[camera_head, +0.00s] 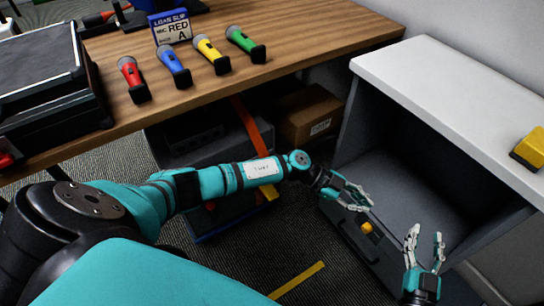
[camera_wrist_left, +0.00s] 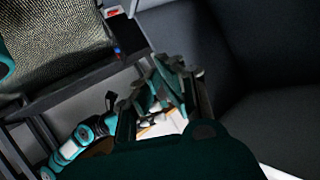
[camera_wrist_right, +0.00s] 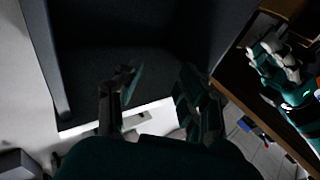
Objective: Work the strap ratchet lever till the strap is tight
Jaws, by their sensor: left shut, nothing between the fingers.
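An orange strap (camera_head: 255,132) runs down over a dark case (camera_head: 190,138) under the wooden table in the head view. My left forearm crosses in front of its lower part, and I cannot make out a ratchet or its lever. My left gripper (camera_head: 368,201) is shut and empty, to the right of the strap, in front of the open white-topped cabinet; its fingers also show in the left wrist view (camera_wrist_left: 166,88). My right gripper (camera_head: 425,238) is open and empty, further right before the cabinet; the right wrist view (camera_wrist_right: 155,88) shows its fingers apart.
The white-topped cabinet (camera_head: 450,85) stands at right with a dark open interior and a yellow block (camera_head: 529,148) on top. A cardboard box (camera_head: 308,114) sits beside the case. A yellow stripe (camera_head: 297,281) marks the carpet.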

